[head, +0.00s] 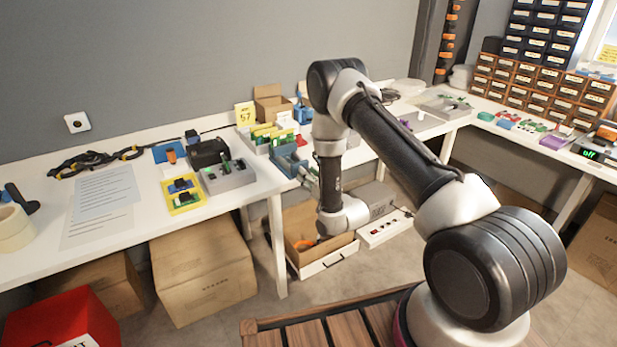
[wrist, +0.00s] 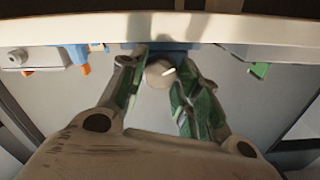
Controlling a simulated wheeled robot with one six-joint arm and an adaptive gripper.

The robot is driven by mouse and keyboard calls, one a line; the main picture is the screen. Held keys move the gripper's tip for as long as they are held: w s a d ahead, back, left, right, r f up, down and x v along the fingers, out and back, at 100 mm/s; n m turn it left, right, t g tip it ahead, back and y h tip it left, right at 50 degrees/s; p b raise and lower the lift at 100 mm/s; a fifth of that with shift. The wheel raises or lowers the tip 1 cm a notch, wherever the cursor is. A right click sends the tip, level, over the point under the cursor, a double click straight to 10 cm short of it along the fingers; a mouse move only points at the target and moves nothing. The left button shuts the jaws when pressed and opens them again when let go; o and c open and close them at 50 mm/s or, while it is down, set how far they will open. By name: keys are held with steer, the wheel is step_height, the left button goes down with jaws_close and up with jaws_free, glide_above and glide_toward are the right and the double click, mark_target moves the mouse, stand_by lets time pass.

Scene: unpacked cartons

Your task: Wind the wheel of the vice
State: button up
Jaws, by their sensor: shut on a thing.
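The blue-grey vice (head: 287,158) sits at the front edge of the white workbench, left of my arm in the head view. In the wrist view a bit of its blue body (wrist: 172,48) shows under the bench edge. Its wheel shows there as a round pale grey knob (wrist: 157,74). My gripper (wrist: 160,66) has its green-padded fingers on either side of this knob and is shut on it. In the head view the gripper (head: 309,174) is small and partly hidden by my wrist and arm, and the wheel cannot be made out.
An open carton (head: 302,225) and a power strip (head: 385,228) are below the bench.

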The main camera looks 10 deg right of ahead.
steer(key=shift+n, duration=0.3)
steer(key=n, duration=2.3)
steer(key=f+n, duration=0.1)
steer(key=n, duration=1.1)
steer(key=shift+s+a, duration=0.1)
steer(key=shift+n, duration=0.4)
steer(key=o, duration=1)
steer(key=shift+r, duration=0.15)
